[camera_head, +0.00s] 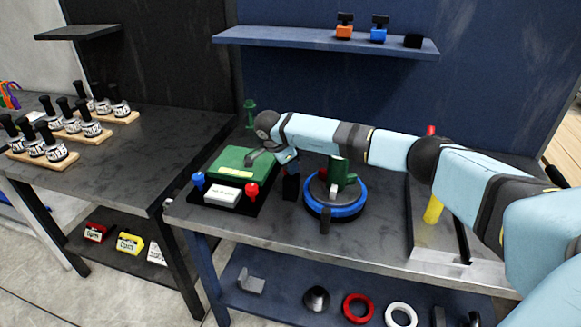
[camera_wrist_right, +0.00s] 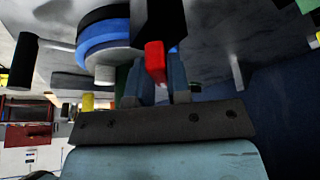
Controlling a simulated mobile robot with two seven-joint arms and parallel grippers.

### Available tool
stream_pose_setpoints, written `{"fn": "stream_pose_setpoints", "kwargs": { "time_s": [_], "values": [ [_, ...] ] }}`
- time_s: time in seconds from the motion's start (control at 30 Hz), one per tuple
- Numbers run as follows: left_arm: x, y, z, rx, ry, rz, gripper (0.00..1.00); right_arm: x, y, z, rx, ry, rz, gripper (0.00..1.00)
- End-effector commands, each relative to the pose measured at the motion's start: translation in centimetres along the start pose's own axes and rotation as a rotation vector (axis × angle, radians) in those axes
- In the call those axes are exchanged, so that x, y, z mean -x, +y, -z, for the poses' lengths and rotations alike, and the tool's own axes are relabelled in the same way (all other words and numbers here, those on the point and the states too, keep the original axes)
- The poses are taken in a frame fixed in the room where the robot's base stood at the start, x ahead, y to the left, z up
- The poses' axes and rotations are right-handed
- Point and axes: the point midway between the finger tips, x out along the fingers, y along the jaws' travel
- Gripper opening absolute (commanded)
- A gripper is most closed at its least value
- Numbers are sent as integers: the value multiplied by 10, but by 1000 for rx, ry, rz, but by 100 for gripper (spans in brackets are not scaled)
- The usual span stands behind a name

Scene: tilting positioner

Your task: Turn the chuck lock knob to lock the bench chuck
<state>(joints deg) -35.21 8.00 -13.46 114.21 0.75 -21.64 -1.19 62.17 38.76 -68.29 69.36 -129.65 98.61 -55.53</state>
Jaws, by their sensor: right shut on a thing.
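The bench chuck (camera_head: 322,210) is a round base with a blue ring on the bench, with a green part (camera_head: 337,174) standing on it. It also shows at the upper left of the right wrist view (camera_wrist_right: 105,35). My right gripper (camera_head: 289,168) is just left of the chuck, largely hidden behind my wrist in the head view. In the right wrist view its fingers (camera_wrist_right: 157,72) are shut on a small red knob (camera_wrist_right: 155,60), by a dark post (camera_wrist_right: 152,18). A black block (camera_head: 291,187) shows below the gripper. My left gripper is not in view.
A green box (camera_head: 243,161) on a black base with a blue knob (camera_head: 198,180) and a red knob (camera_head: 252,190) stands left of my gripper. A yellow cylinder (camera_head: 433,209) stands right. A blue shelf (camera_head: 290,36) hangs behind.

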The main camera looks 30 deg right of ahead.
Motion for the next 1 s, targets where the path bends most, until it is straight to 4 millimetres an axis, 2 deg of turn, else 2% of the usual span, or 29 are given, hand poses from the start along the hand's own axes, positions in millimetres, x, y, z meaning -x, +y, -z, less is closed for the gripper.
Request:
{"fn": "stream_pose_setpoints", "kwargs": {
  "time_s": [0.6, 1.0],
  "values": [
    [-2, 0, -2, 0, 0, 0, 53, 0, -2, 1, -504, 0, -209, 0],
    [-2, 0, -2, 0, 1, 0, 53, 1, -3, 1, -665, -2, -274, 0]
  ]
}}
